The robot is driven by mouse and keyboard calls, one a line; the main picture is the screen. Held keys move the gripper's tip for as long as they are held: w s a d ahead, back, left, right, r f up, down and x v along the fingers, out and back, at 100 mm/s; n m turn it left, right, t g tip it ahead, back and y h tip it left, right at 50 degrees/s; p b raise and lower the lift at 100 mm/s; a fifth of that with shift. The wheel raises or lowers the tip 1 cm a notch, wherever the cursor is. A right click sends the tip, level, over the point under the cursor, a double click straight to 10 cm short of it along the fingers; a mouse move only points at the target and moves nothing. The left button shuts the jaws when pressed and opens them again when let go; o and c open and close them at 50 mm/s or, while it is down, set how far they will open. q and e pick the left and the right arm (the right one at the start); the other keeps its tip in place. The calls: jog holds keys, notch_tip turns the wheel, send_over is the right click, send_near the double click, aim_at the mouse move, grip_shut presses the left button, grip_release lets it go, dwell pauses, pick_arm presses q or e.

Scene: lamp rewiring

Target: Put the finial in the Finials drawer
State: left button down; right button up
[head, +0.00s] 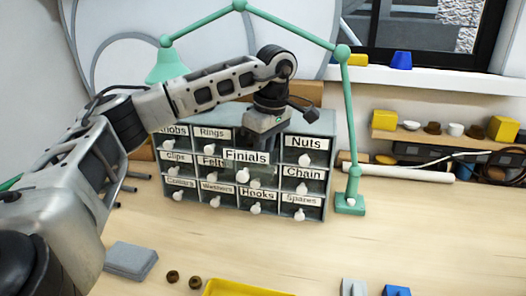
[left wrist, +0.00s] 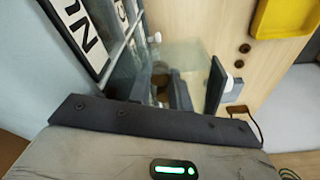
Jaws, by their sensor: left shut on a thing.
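The Finials drawer (head: 246,157) is pulled out from the middle of the grey drawer cabinet (head: 322,122). Its front stands ahead of the neighbouring fronts. My left gripper (left wrist: 163,90) points down over the open drawer, behind its front. In the left wrist view its dark fingers reach into or just above the clear-walled drawer, whose dark front (left wrist: 215,86) is to their right. The fingers are shut on a small brownish thing (left wrist: 161,82), apparently the finial, mostly hidden between them. In the head view the fingertips are hidden behind the drawer label. My right gripper is not in view.
The green lamp (head: 348,130) arches over the cabinet, its base right of it. A grey block (head: 131,260), two small brown rings (head: 172,276) and a yellow tray (head: 240,289) lie at the front. A shelf (head: 440,139) with small parts is at right. The middle table is clear.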

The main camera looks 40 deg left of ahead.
pick_arm(q)
jog(key=shift+f, duration=0.15)
jog(key=c, duration=1.6)
grip_release()
jog(key=shift+o, duration=0.2)
notch_tip(320, 180, up, 12)
jog(key=d, duration=0.1)
jog(key=shift+d, duration=0.4)
jog(key=shift+w, duration=0.1)
